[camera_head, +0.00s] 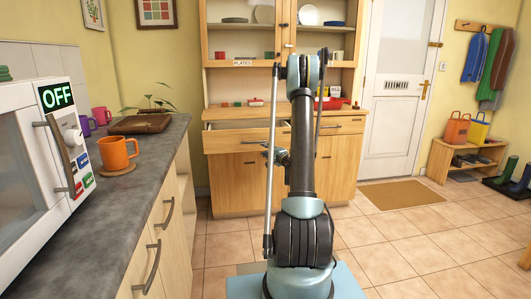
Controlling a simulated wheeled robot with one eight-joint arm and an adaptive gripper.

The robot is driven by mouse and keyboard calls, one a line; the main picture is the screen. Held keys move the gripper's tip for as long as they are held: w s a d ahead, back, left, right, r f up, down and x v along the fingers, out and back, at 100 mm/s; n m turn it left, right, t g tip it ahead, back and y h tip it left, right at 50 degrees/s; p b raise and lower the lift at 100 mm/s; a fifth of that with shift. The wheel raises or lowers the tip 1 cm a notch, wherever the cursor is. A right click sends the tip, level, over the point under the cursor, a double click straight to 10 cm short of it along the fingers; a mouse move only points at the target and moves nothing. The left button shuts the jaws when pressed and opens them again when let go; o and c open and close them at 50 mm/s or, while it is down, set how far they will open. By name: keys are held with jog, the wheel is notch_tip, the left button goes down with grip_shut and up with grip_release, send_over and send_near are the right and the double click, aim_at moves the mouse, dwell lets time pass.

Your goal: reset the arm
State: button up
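My arm stands upright in the middle of the camera_head view, in front of the wooden cabinet (235,185). Its upper end folds over and away from the camera. My gripper (264,147) seems to be the small dark part showing left of the arm, at about the height of the cabinet's drawers. The arm and a thin pole hide much of it. Whether its fingers are open or shut is too small to tell. I see nothing held in it.
A grey counter (95,235) on the left bears a microwave (40,165) reading OFF, an orange mug (118,153) and a brown tray (140,124). A cabinet drawer (245,124) seems pulled out. The tiled floor (420,240) to the right is mostly clear, with a doormat (398,194).

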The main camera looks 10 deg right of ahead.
jog(key=s+a+r+n+g+y, duration=0.2)
jog(key=s+a+r+n+g, duration=0.25)
jog(key=s+a+r, duration=0.35)
jog(key=s+a+r+n+g+h, duration=0.1)
jog(key=s+a+n+g, duration=0.3)
jog(key=s, duration=1.1)
jog(key=s+d+f+n+g+h, duration=0.1)
jog(key=s+d+f+g+h, duration=0.1)
jog(key=s, duration=1)
jog(key=s+d+f+n+g+h, duration=0.2)
jog(key=s+f+h, duration=0.1)
jog(key=s, duration=0.9)
jog(key=s+d+f+n+g+h, duration=0.2)
jog(key=s+d+f, duration=0.1)
jog(key=s, duration=0.8)
jog(key=shift+s+f+h, duration=0.4)
jog(key=shift+f, duration=0.35)
